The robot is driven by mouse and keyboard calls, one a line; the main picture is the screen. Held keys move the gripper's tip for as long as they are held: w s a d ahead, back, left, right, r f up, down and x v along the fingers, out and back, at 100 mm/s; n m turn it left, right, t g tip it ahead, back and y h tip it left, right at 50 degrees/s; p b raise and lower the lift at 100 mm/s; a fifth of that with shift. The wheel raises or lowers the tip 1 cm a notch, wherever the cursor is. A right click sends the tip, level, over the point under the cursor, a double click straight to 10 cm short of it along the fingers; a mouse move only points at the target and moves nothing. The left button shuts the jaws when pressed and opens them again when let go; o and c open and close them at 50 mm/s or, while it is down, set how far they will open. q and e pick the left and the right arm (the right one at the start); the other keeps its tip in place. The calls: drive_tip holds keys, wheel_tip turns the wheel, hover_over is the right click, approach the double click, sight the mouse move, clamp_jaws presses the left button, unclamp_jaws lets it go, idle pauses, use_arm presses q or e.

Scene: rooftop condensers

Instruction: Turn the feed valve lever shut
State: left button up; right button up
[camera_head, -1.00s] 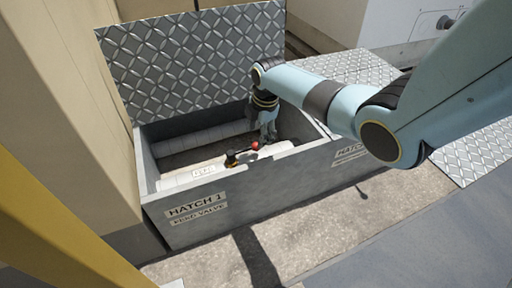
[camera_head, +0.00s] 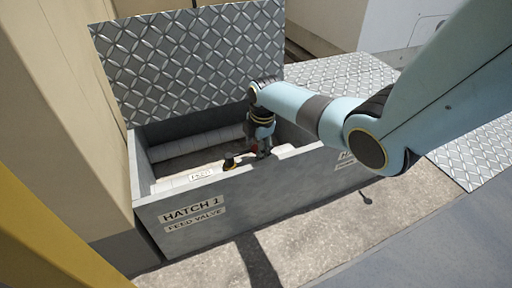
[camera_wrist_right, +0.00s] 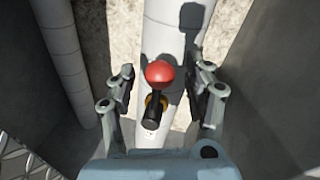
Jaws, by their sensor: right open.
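The feed valve lever has a red ball knob (camera_wrist_right: 159,73) on a dark handle with a brass-coloured part, on a white pipe (camera_wrist_right: 164,32). In the head view the valve (camera_head: 229,163) shows inside the open box marked HATCH 1 FEED VALVE (camera_head: 180,235), and the knob is mostly hidden by my gripper. My right gripper (camera_head: 263,153) reaches down into the box at the knob. In the right wrist view the right gripper (camera_wrist_right: 161,84) is open, with one finger on each side of the knob and visible gaps to both. My left gripper is not in view.
The box's patterned metal lid (camera_head: 190,65) stands open behind it. A second pipe (camera_head: 195,141) runs along the box's far side. The box walls stand close around my gripper. A beige wall (camera_head: 60,110) is at the left, and a neighbouring closed hatch plate (camera_head: 345,75) at the right.

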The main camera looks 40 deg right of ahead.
clamp_jaws()
idle(0.4)
drive_tip(key=shift+s, duration=0.1)
